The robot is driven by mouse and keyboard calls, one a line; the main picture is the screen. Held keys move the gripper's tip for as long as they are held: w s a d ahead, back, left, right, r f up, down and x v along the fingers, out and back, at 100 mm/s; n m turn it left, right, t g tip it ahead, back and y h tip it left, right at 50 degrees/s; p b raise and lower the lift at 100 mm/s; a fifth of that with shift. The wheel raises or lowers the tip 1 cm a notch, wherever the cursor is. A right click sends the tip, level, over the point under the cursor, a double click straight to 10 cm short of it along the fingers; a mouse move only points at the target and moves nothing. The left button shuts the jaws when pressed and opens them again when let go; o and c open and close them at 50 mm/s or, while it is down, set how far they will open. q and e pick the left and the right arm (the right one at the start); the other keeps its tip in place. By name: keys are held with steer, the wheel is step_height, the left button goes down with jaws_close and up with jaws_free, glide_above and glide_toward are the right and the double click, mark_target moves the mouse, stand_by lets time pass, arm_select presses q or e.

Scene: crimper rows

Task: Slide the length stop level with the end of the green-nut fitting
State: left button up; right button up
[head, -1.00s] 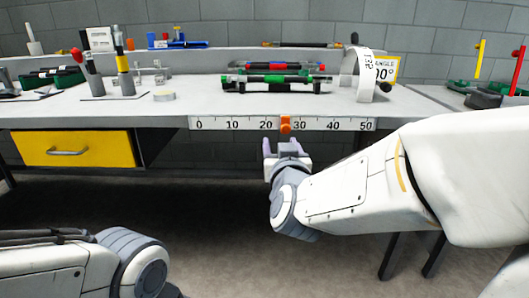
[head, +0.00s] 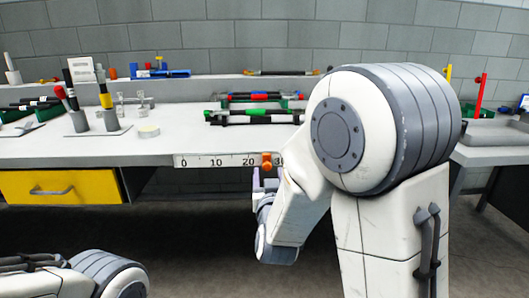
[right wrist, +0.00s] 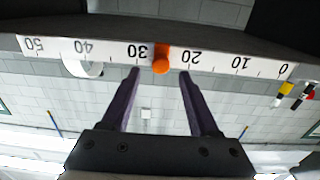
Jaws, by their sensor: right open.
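The length stop (head: 267,160) is an orange slider on the white ruler strip (head: 200,162) along the bench's front edge, between 20 and 30. The green-nut fitting (head: 274,118) is a dark hose lying across the bench, in front of similar hoses; its right end is close beside my arm in the picture. My right gripper (head: 267,180) is open just below the stop. In the right wrist view the stop (right wrist: 161,60) shows between the two purple fingertips (right wrist: 160,73), with gaps on both sides. My left gripper is out of the picture.
My right arm hides the ruler's high end in the head view. A yellow drawer (head: 62,186) is under the bench at left. Tools in grey holders and a pale round disc (head: 148,131) stand on the left part of the bench. The bench front below the ruler is open.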

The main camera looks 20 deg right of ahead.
mark_target(267, 167)
steer(key=x, duration=0.4)
steer(key=shift+f, duration=0.1)
steer(key=shift+w+d, duration=0.15)
steer(key=shift+w, duration=0.55)
jaws_close()
stand_by(0.9)
